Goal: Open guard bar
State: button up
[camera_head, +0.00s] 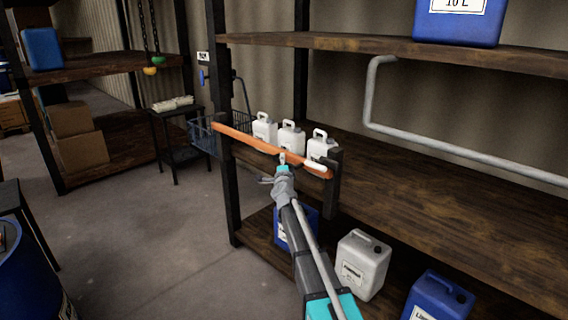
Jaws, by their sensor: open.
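The orange guard bar (258,144) runs level across the front of the shelf's left bay, from the dark upright post (222,120) at left to a short dark post (333,183) at right. A white handle piece (316,168) shows near its right end. My gripper (281,168) is open, near the bar's right half and just in front of it or below it. I cannot tell whether it touches the bar. Several white jugs (291,138) stand behind the bar.
A grey bent pipe (450,148) crosses the shelf at right. Blue and white canisters (362,264) stand on the lower shelf. A wire basket (205,134) and small table (180,150) stand at left. The floor (150,235) at left is clear. A blue drum (28,280) stands at far left.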

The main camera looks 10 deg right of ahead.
jog(key=shift+c, duration=0.2)
grip_shut()
jog(key=shift+s, duration=0.1)
dwell(0.4)
